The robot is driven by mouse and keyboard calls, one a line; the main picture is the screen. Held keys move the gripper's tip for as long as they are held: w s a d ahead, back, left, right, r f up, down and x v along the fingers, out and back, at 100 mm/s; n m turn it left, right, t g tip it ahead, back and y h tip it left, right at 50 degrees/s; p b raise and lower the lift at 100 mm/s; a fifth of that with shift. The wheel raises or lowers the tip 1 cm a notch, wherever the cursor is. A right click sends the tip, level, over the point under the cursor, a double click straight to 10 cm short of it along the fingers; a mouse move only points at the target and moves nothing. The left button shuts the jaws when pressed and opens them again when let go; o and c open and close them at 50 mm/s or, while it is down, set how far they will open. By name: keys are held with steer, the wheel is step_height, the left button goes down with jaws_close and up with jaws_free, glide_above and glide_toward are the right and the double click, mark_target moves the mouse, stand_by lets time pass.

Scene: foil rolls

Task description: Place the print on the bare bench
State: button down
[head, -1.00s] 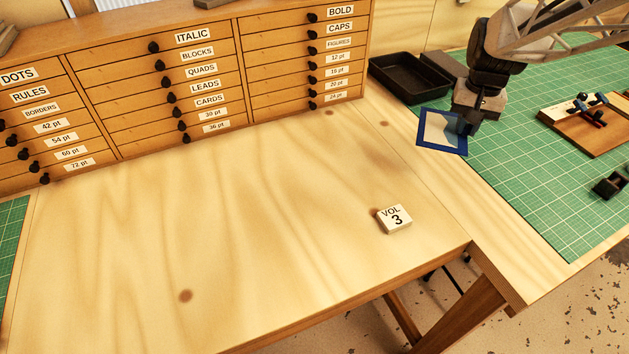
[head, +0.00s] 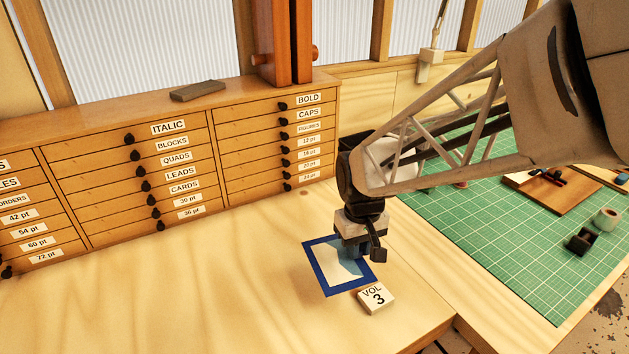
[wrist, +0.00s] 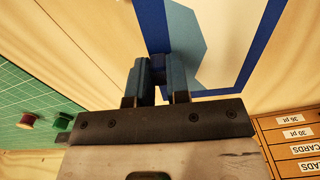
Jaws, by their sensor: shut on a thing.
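The print (head: 325,268) is a sheet with a dark blue border, a pale middle and a light blue shape. My gripper (head: 357,252) is shut on its border, and the grip also shows in the wrist view (wrist: 160,68). The print (wrist: 262,38) extends from the fingers over the pale wooden bench (head: 220,290). It looks roughly flat; I cannot tell whether it touches the bench. Part of the print is hidden behind the fingers.
A small white "VOL 3" block (head: 376,299) is close beside the print's near right corner. A labelled drawer cabinet (head: 170,165) stands behind. A green cutting mat (head: 500,240) lies to the right. The bench is clear left of the print.

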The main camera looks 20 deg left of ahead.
mark_target(340, 267)
steer(key=shift+n, duration=0.9)
steer(key=shift+s+a+f, duration=0.25)
steer(key=shift+s+a, duration=0.2)
steer(key=shift+s, duration=0.3)
steer(key=shift+s+a+f, duration=0.25)
steer(key=shift+s+a, duration=0.25)
steer(key=shift+s, duration=0.2)
steer(key=shift+s+a+f, duration=0.25)
steer(key=shift+s+a, duration=0.2)
steer(key=shift+s, duration=0.3)
steer(key=shift+w, duration=0.1)
steer(key=w+a, duration=0.2)
steer(key=w, duration=0.2)
steer(key=w+a+f, duration=0.1)
steer(key=w+a, duration=0.2)
steer(key=w, duration=0.2)
steer(key=w+a, duration=0.3)
steer(key=w, duration=0.1)
steer(key=shift+w+a+f, duration=0.2)
steer(key=shift+w+f, duration=0.05)
steer(key=shift+f, duration=1.8)
steer(key=c, duration=1.1)
jaws_free()
steer(key=shift+f, duration=0.1)
